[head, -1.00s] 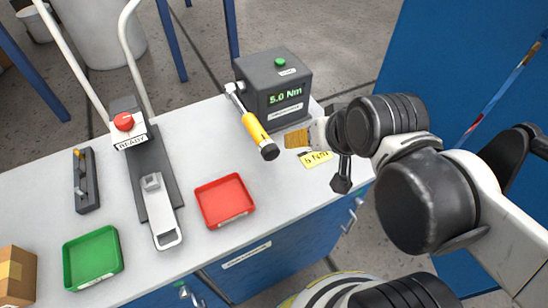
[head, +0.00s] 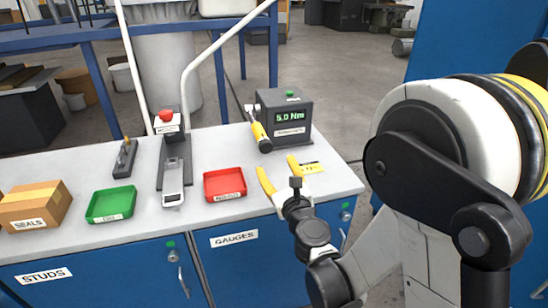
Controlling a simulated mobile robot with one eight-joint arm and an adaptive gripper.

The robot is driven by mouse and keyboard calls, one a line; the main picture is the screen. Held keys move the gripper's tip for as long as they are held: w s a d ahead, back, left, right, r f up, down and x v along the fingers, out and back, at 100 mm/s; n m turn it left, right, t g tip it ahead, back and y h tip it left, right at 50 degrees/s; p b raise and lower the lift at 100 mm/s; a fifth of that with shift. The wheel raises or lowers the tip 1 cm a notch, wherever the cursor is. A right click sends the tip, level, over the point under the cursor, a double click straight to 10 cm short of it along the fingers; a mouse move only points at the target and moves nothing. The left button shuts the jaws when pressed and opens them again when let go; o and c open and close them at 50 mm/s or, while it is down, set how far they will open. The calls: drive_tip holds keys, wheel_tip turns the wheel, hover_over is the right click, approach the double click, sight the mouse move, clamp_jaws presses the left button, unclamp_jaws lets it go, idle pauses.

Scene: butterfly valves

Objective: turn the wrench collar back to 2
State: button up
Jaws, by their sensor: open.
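The torque wrench (head: 259,132) has a yellow sleeve and a dark end, and its head meets the left side of the dark tester box (head: 284,140). The tester's green display reads 5.0 Nm, and a green button is on top. The numbers on the wrench collar are too small to read. My gripper (head: 279,174) is open and empty, its two yellow fingers spread over the bench in front of the wrench's dark end, apart from it. A yellow card (head: 312,168) lies just right of the fingers; its text is unreadable now.
The grey bench (head: 335,180) carries a red tray (head: 225,186), a green tray (head: 111,205), a press-like stand (head: 174,180) with a red button, a small lever block (head: 125,158) and a SEALS carton (head: 35,206). Blue cabinets are below.

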sight(267, 148)
drive_tip(key=x, duration=0.6)
drive_tip(key=b+x, duration=0.1)
drive_tip(key=x, duration=0.2)
drive_tip(key=shift+w+f, duration=0.3)
drive_tip(key=shift+w, duration=0.05)
drive_tip(key=shift+w+a+r, duration=0.1)
drive_tip(key=shift+w+a, duration=0.15)
drive_tip(key=shift+w, duration=0.4)
drive_tip(key=c, duration=1.2)
